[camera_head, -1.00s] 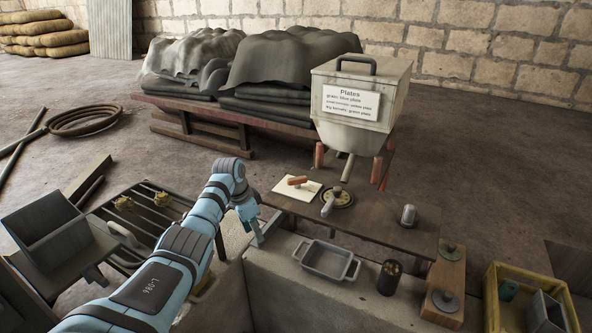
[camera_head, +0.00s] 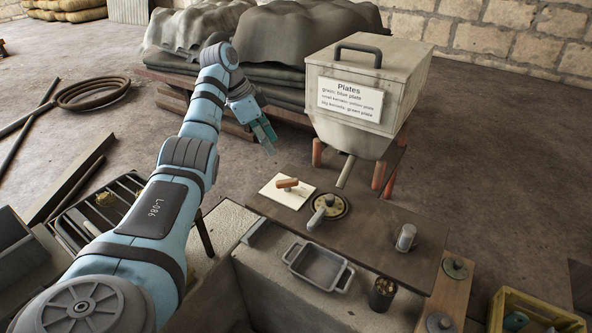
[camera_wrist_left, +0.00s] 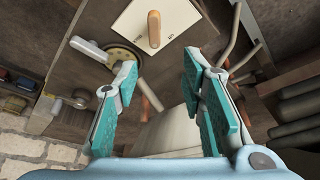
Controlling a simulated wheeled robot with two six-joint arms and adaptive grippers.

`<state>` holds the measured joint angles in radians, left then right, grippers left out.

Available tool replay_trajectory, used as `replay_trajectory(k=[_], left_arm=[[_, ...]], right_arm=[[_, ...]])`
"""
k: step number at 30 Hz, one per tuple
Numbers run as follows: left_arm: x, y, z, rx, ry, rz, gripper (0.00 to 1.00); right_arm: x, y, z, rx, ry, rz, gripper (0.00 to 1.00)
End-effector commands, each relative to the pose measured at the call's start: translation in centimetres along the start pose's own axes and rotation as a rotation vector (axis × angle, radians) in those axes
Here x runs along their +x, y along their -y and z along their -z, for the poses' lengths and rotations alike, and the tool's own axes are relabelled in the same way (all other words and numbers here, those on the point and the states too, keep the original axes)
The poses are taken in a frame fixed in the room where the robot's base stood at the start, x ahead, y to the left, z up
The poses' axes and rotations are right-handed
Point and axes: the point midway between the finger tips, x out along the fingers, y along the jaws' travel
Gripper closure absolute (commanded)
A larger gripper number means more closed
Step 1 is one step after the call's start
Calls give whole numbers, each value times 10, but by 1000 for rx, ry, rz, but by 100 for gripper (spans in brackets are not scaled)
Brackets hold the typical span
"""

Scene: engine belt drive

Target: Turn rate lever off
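A small lever with an orange handle (camera_head: 287,184) stands on a white plate (camera_head: 298,200) on the dark bench. The wrist view shows the orange handle (camera_wrist_left: 154,30) at the top middle, with small lettering beside it on the white plate (camera_wrist_left: 180,18). A grey lever (camera_head: 318,217) sits on a round brass disc (camera_head: 340,207) just right of the plate. My left gripper (camera_head: 268,142) hangs above and behind the white plate, apart from it. In the left wrist view the gripper (camera_wrist_left: 158,78) is open and empty. My right gripper is not in view.
A hopper labelled Plates (camera_head: 370,85) stands behind the bench (camera_head: 375,240). A metal tray (camera_head: 318,268), a dark can (camera_head: 382,294) and a grey cylinder (camera_head: 405,238) are at the front and right. Covered stacks (camera_head: 290,40) lie behind.

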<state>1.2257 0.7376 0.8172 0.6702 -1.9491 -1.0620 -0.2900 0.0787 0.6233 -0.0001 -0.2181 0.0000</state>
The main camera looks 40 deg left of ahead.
Motion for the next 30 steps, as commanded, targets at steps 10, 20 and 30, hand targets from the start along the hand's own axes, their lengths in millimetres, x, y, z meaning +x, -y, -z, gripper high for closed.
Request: replay_trajectory(k=[10,20,30], left_arm=[[91,-1,-1,-2,2,-3,63],[139,0,-1,-1,1,1,63],[138,0,-1,-1,1,1,86]], right_arm=[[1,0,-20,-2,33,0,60],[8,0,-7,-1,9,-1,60],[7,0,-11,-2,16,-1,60]])
